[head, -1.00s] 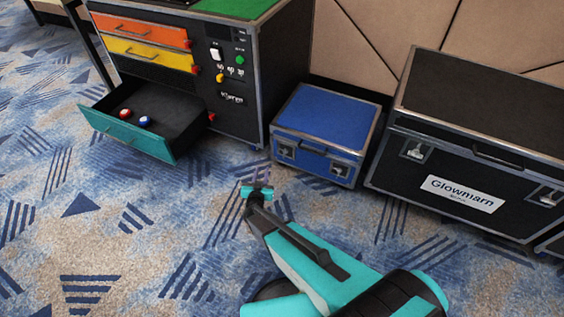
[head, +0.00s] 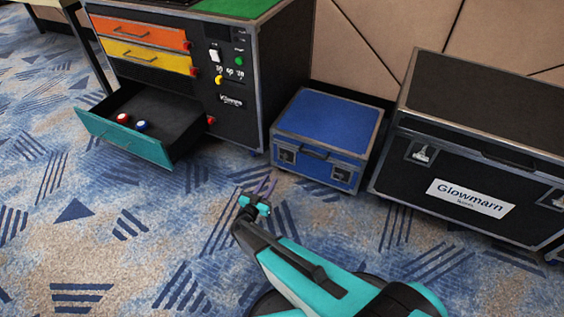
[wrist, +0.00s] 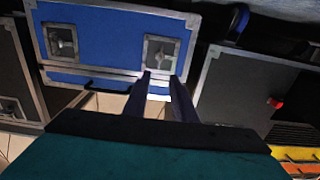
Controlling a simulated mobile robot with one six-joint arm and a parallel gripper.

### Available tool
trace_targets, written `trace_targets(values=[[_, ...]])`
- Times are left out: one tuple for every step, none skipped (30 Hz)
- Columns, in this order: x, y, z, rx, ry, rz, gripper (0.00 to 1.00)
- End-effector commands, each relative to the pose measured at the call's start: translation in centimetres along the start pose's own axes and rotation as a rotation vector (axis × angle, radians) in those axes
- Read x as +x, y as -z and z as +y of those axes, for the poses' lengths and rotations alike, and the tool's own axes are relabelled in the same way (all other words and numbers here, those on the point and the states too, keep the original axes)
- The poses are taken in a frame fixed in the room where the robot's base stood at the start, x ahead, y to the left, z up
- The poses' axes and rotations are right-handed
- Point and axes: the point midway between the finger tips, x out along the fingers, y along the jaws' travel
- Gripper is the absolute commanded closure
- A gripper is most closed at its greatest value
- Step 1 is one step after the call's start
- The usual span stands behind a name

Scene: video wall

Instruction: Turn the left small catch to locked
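The blue case (head: 325,122) stands on the carpet, its lid closed. Its front has two small silver catches in square plates: the left one (head: 287,155) and the right one (head: 341,173). The wrist view shows the case upside down, so the left catch (wrist: 161,53) is on the right there and the right catch (wrist: 62,42) on the left. I cannot tell how far either catch is turned. My gripper (head: 267,187) is in front of the case, apart from it, near the left catch. Its two purple fingers (wrist: 160,77) are apart, with nothing between them.
A black cabinet (head: 235,120) with an open teal-fronted drawer (head: 125,138) stands left of the blue case. A large black Glowmarn case (head: 400,190) with bigger catches stands to the right. The carpet in front is free.

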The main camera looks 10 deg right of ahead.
Motion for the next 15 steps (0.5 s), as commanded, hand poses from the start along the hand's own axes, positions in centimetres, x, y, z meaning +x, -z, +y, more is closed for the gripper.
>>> trace_targets(values=[[0.2,0.0,0.0,0.000,0.000,0.000,0.76],[0.3,0.0,0.0,0.000,0.000,0.000,0.76],[0.5,-0.1,0.0,0.001,0.000,0.001,0.76],[0.7,-0.1,0.0,0.001,0.000,0.001,0.76],[0.9,-0.1,0.0,0.001,0.000,0.001,0.76],[1.3,-0.1,0.0,0.001,0.000,0.000,0.76],[1.6,-0.1,0.0,0.001,-0.001,0.000,0.76],[1.9,-0.2,0.0,0.001,-0.001,0.000,0.76],[2.4,-0.2,0.0,0.001,-0.002,0.000,0.76],[2.7,-0.2,0.0,0.001,-0.002,0.000,0.76],[3.1,-0.2,0.0,0.001,-0.002,0.000,0.76],[3.7,-0.3,0.0,0.001,-0.002,0.000,0.76],[4.1,-0.3,0.0,0.001,-0.002,0.000,0.76],[4.6,-0.3,0.0,0.001,-0.002,0.000,0.76],[5.1,-0.2,0.0,0.001,-0.002,0.001,0.76]])
